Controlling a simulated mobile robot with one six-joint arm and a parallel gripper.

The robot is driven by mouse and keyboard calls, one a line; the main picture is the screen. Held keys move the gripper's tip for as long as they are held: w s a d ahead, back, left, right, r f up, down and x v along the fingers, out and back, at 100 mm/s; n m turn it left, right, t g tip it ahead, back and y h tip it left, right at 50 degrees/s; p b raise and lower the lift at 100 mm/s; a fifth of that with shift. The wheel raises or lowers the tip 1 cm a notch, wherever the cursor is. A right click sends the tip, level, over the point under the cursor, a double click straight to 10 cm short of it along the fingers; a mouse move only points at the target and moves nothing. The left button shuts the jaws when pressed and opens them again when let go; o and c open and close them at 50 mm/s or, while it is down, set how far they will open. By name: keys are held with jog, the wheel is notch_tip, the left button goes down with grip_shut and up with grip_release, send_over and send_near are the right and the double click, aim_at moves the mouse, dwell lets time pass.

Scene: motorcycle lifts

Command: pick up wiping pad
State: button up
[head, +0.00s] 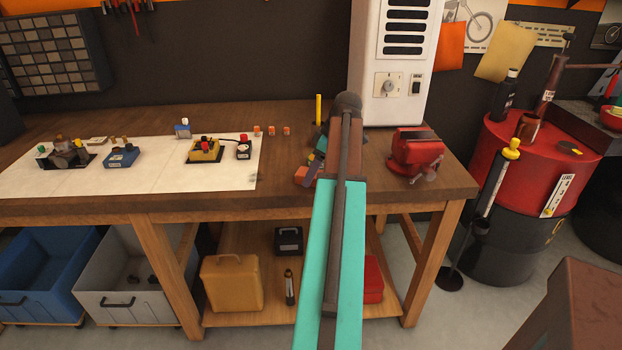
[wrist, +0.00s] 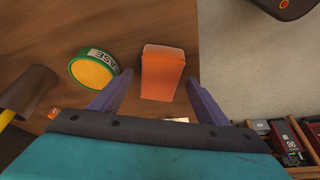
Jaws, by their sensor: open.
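An orange block (wrist: 162,72), which looks like the wiping pad, lies on the wooden workbench close to its edge in the wrist view. My gripper (wrist: 160,77) is open, with one purple finger on each side of the block. The gripper looks empty; whether the fingers touch the block or stand above it is hard to tell.
A green-rimmed tin (wrist: 94,68) with a yellow face stands left of the block. A dark cylinder (wrist: 28,90) lies further left. In the head view a red vise (head: 415,152) is right of my arm, and a white mat (head: 130,178) with small parts lies left.

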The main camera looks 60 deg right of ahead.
jog(key=shift+f, duration=0.25)
dwell(0.3)
jog(key=shift+c, duration=0.5)
jog(key=c, duration=1.1)
jog(key=shift+r, duration=0.1)
jog(key=shift+r+b, duration=0.45)
jog(key=shift+r, duration=1.35)
jog(key=s+a, duration=0.2)
jog(key=s, duration=0.2)
jog(key=s+a+r+b, duration=0.1)
jog(key=s+a, duration=0.1)
jog(key=s, duration=0.3)
jog(key=s+a+b, duration=0.1)
jog(key=s+a, duration=0.1)
jog(key=s, duration=0.3)
jog(key=shift+s+a+r, duration=0.25)
jog(key=shift+a+r, duration=0.1)
